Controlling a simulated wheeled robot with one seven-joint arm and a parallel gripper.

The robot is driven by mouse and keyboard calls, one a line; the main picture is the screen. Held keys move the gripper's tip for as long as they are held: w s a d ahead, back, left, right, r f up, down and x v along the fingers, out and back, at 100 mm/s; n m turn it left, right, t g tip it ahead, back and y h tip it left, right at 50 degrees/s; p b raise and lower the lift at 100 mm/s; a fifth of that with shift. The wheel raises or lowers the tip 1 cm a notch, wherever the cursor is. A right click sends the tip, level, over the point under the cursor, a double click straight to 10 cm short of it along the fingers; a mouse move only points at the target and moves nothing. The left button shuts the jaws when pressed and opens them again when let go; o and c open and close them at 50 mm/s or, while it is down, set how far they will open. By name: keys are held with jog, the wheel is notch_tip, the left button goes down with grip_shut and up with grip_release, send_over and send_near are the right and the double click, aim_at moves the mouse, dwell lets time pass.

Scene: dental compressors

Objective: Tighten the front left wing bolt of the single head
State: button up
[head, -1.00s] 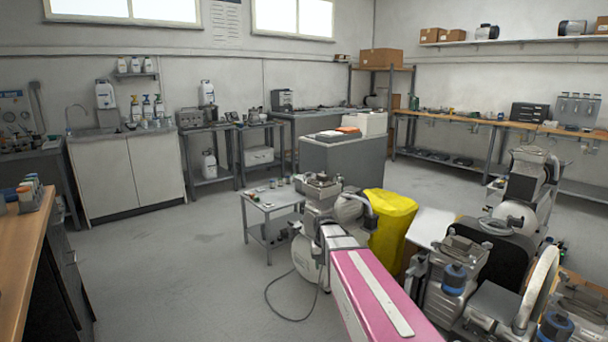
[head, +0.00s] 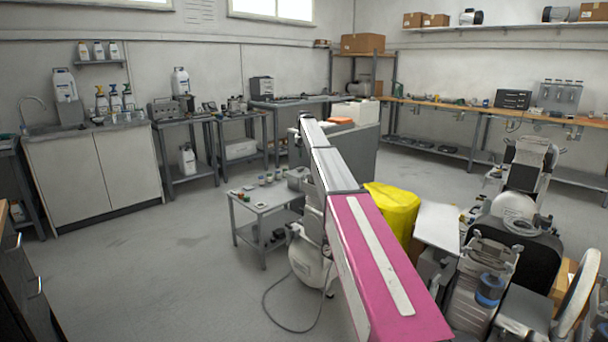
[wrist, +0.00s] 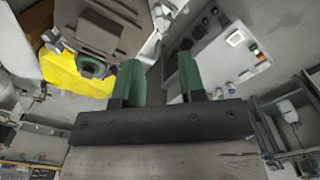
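The compressor with a white tank (head: 310,264) stands on the floor beside a small grey table in the head view. My pink and grey arm crosses in front of it and hides most of its head. In the wrist view my gripper (wrist: 158,62) shows two green fingers, apart, with nothing between them. A grey ribbed machine part (wrist: 100,26), perhaps the compressor head, lies beyond the left finger. I cannot make out the front left wing bolt in either view. My gripper's fingers are hidden in the head view.
The small table (head: 266,205) carries several jars. Open floor (head: 160,265) stretches to the left.

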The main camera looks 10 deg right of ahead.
notch_tip(320, 180, down, 10)
jog(key=shift+f, duration=0.15)
dwell(0.3)
jog(key=shift+c, duration=0.3)
grip_shut()
